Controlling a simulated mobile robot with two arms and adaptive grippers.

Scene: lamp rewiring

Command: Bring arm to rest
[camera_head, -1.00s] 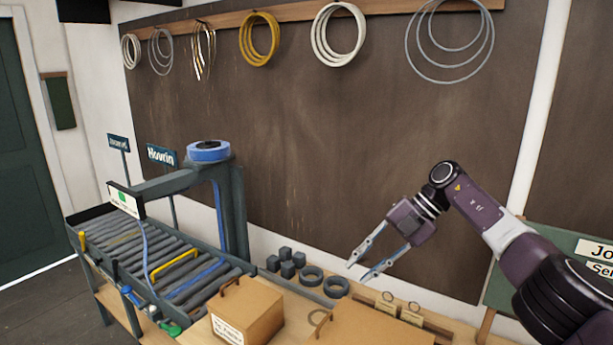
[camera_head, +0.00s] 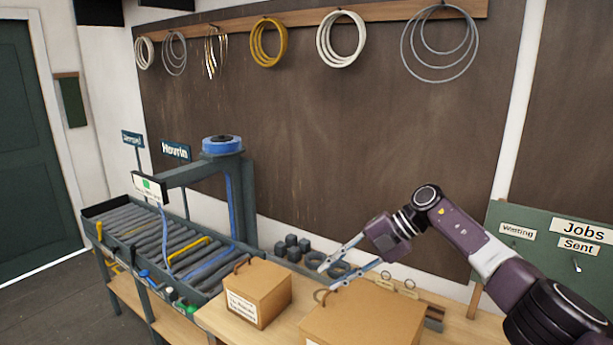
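My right arm (camera_head: 465,238) comes in from the lower right. It is purple and white, bent at the elbow. My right gripper (camera_head: 326,276) points left and down, with its two pale fingers spread apart and nothing between them. In the picture it overlaps the black rings (camera_head: 341,269) and the back of the large cardboard box (camera_head: 365,312). I cannot tell its exact height over the bench. My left gripper and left arm are not in view.
A roller conveyor (camera_head: 165,240) with a grey frame and blue tape roll (camera_head: 222,144) stands at left. A smaller cardboard box (camera_head: 258,292) and several dark blocks (camera_head: 292,246) are on the bench. Wire coils (camera_head: 268,43) hang on the wall. A green jobs board (camera_head: 540,240) is at right.

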